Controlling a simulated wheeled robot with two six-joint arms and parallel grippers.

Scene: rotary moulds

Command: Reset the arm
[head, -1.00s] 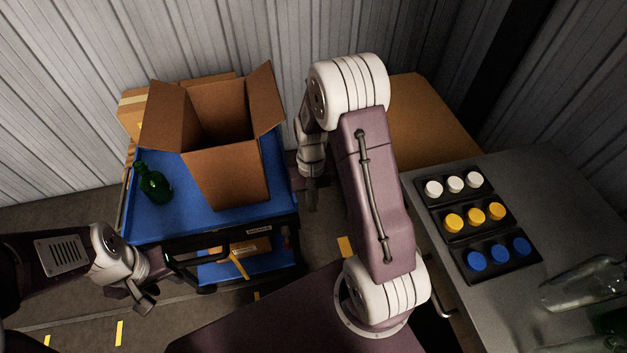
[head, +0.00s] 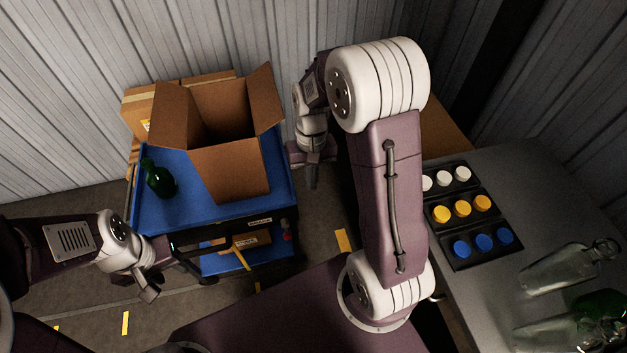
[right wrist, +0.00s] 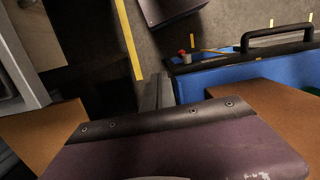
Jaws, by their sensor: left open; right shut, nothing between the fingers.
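My right arm stands raised in the middle of the head view, with its forearm folded down on its left side. My right gripper (head: 313,176) points down in the gap between the blue cart and the grey table; it is shut and empty. In the right wrist view its fingers (right wrist: 158,92) show over the floor. My left gripper (head: 150,285) is at the lower left, in front of the cart's near left corner. It is open with nothing in it.
The grey table (head: 500,190) holds black trays (head: 482,226) of white, yellow and blue caps, and clear bottles (head: 560,270). A corrugated wall (head: 60,90) stands behind.

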